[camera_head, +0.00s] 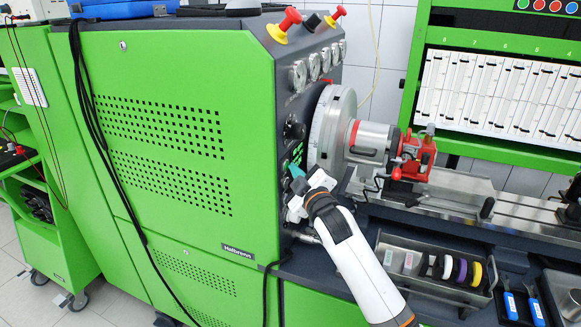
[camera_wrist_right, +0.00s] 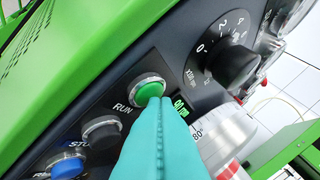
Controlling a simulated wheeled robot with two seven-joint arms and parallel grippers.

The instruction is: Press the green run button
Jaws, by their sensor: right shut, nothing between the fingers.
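The green run button (camera_wrist_right: 149,91) has a silver ring and sits on the dark control panel beside the word RUN in the right wrist view. My right gripper (camera_wrist_right: 157,104) is shut, its teal fingertips together and overlapping the lower edge of the button in the picture. I cannot tell for sure whether they touch it. In the head view my right gripper (camera_head: 292,170) points at the panel on the side of the green cabinet (camera_head: 190,130), and hides the button there. My left gripper is not in view.
A black button (camera_wrist_right: 101,131) and a blue button (camera_wrist_right: 66,163) sit beside the green one. A black dial (camera_wrist_right: 232,64) and a small green display (camera_wrist_right: 181,107) are near. A large grey disc (camera_head: 333,130) stands right of the panel, and a parts tray (camera_head: 388,243) lies below.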

